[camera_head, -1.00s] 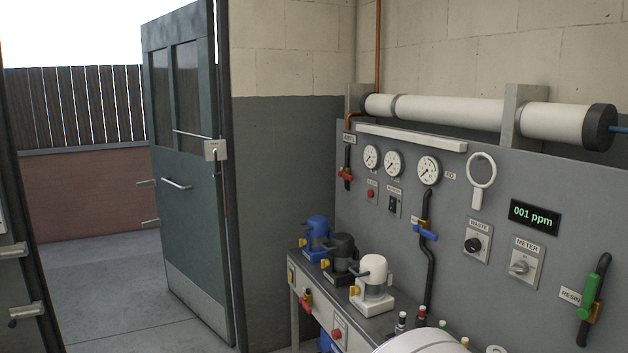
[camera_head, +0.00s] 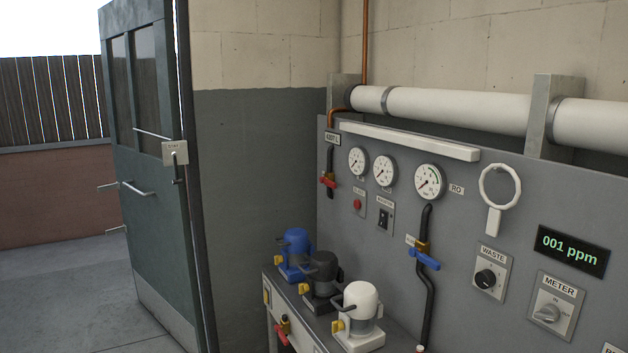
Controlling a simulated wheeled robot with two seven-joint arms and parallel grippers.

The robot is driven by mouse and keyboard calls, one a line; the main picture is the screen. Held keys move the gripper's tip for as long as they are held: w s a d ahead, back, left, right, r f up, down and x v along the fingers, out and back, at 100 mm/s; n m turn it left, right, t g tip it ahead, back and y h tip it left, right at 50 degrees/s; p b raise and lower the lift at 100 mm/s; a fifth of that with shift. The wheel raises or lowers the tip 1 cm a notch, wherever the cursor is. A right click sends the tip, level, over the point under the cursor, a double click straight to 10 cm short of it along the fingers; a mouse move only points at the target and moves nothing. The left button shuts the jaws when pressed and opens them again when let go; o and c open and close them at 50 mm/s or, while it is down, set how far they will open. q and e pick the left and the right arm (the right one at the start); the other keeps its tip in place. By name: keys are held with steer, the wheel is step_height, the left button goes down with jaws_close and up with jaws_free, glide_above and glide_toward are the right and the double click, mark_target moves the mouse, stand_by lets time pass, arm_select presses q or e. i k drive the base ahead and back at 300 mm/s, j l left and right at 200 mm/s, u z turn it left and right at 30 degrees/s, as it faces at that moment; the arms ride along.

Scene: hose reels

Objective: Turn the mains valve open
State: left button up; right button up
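A valve with a red handle (camera_head: 328,181) sits on a dark vertical pipe at the left end of the grey wall panel (camera_head: 470,215). A small label (camera_head: 332,139) above it is too small to read surely. The pipe joins a copper pipe (camera_head: 365,45) near the panel's top left corner. Another red-handled valve (camera_head: 283,331) is low on the front of the bench, partly cut by the frame. A blue-handled valve (camera_head: 425,259) is on the black hose under the right gauge. I cannot tell from a readable label which is the mains valve. Neither gripper is in view.
A bench holds blue (camera_head: 295,252), black (camera_head: 321,279) and white (camera_head: 359,313) pump-like units below the panel. An open green door (camera_head: 150,210) stands left.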

mark_target(332, 186)
steer(key=i+j+z, duration=0.15)
steer(key=i, duration=0.2)
steer(key=i+j+z, duration=0.1)
steer(key=z, duration=0.35)
steer(key=i+j+z, duration=0.2)
steer(key=z, duration=0.25)
steer(key=i+j+z, duration=0.15)
steer(key=z, duration=0.35)
steer(key=k+j, duration=0.05)
